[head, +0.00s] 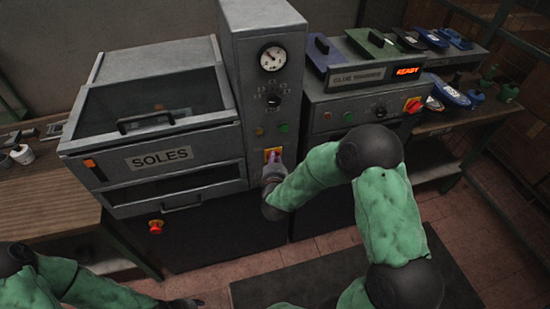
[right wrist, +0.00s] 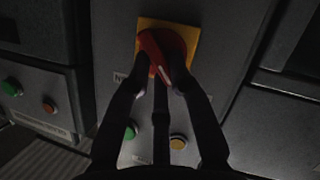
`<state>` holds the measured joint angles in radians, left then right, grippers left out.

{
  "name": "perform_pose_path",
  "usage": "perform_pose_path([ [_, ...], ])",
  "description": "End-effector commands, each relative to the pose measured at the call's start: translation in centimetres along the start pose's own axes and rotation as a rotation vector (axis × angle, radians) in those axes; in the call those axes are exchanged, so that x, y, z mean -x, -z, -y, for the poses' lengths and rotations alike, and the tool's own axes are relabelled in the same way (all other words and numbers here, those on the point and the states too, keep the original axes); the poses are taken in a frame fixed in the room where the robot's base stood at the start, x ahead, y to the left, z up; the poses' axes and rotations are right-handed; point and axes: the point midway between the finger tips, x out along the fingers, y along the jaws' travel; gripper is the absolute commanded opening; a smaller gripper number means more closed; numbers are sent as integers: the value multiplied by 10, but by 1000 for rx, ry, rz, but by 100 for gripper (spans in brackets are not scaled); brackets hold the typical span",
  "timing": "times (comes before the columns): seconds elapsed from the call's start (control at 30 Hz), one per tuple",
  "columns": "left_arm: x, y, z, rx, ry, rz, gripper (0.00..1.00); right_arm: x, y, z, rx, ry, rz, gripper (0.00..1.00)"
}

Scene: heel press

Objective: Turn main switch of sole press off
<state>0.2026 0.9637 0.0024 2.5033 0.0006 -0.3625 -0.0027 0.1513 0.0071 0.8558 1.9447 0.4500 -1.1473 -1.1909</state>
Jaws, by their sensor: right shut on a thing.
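The sole press (head: 160,158) is a grey machine with a "SOLES" label, standing beside a tall grey column with a gauge. The main switch (head: 272,153) is on the lower front of this column. In the right wrist view it is a red rotary knob (right wrist: 168,50) on a yellow plate (right wrist: 188,32), its grip slanted. My right gripper (right wrist: 160,80) is shut on the knob, and its fingers hide part of it. In the head view the right gripper (head: 272,170) covers the lower part of the switch. My left gripper (head: 185,303) is low at the bottom edge, too small and dark to read.
A glue machine (head: 365,95) with a "READY" display and its own red switch (head: 413,104) stands to the right. A red emergency button (head: 155,226) sits low on the press. Amber (right wrist: 178,141) and green (right wrist: 130,131) buttons lie close to my right fingers.

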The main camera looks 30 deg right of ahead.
Motion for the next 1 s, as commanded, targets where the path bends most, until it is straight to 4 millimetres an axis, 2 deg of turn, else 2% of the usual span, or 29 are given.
perform_pose_path([
  [0.3,3,0,-1,0,0,0,40,0,0,3,87,-32,-1,0],
  [0.77,3,0,-1,0,0,0,40,0,0,3,97,-36,-1,0],
  [0.8,3,0,-1,0,0,0,40,0,0,3,96,-35,-1,30],
  [0.87,3,0,-1,0,0,0,40,0,0,3,96,-36,-1,45],
  [1.0,3,0,-1,0,0,0,40,0,0,3,95,-37,-1,45],
])
